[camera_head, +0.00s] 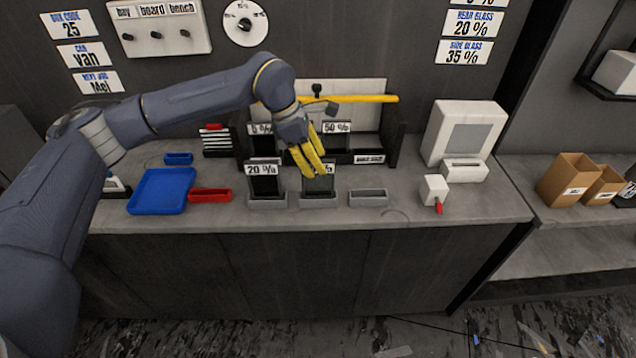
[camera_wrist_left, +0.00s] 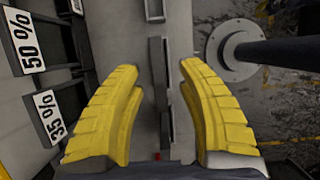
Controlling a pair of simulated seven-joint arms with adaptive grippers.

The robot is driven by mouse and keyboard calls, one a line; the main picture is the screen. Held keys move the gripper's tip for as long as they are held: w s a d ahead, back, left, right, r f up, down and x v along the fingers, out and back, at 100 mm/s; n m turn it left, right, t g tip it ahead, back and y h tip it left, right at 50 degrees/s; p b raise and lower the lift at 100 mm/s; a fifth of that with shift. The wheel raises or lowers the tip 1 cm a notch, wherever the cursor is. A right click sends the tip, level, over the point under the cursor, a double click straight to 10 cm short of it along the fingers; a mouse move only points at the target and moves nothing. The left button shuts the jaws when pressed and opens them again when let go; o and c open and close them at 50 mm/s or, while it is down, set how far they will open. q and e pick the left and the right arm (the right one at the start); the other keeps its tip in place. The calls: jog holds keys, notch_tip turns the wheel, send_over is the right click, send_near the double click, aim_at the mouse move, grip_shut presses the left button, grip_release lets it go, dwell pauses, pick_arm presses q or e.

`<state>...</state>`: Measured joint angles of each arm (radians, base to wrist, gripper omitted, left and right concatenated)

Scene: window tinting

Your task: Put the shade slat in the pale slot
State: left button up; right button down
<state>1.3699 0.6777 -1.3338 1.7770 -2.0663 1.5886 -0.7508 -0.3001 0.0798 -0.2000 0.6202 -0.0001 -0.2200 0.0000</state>
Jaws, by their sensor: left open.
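My left gripper (camera_head: 318,170) has yellow fingers and is open over the middle of the bench. Its fingers hang over a dark slat (camera_head: 319,187) in a grey holder (camera_head: 318,203); its label is mostly covered. In the left wrist view the gripper (camera_wrist_left: 158,68) has its fingers apart, with the narrow grey holder and slat line (camera_wrist_left: 158,85) between them. I cannot tell whether they touch it. Another dark slat (camera_head: 264,185), labelled 20 %, stands in the holder to the left. An empty pale grey slot (camera_head: 369,198) is to the right.
A blue tray (camera_head: 161,191) and red tray (camera_head: 210,195) are left. A white box with a red lever (camera_head: 433,188) and a white machine (camera_head: 455,120) are right.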

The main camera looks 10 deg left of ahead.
aim_at(318, 183)
pick_arm(q)
jog(key=shift+x, duration=2.7)
grip_shut()
